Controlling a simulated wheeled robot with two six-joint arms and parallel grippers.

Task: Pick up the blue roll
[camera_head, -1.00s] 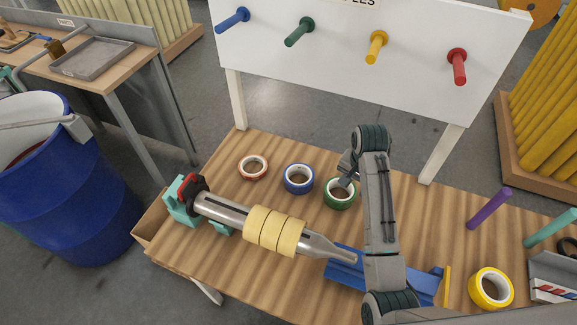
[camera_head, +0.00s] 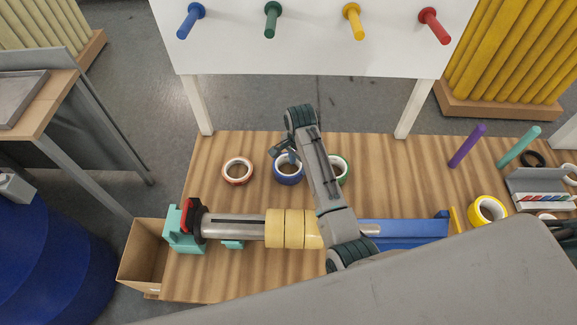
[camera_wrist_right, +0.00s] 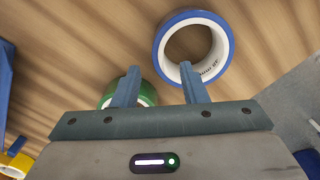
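The blue roll (camera_head: 288,170) lies on the wooden table between the red roll and the green roll. It shows whole in the right wrist view (camera_wrist_right: 160,45), blue outside with a white core. My right gripper (camera_head: 292,155) reaches over the table by the blue roll, and my arm covers part of the view there. In the right wrist view its two fingers (camera_wrist_right: 158,80) are apart with nothing held between them. The right finger overlaps the blue roll's lower rim in that view; I cannot tell whether they touch. My left gripper is not in view.
The red roll (camera_head: 237,171) lies left of the blue one, the green roll (camera_head: 340,168) right of it, partly hidden. A yellow tape roll (camera_head: 488,211) lies at the right. A pegboard (camera_head: 320,40) stands behind.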

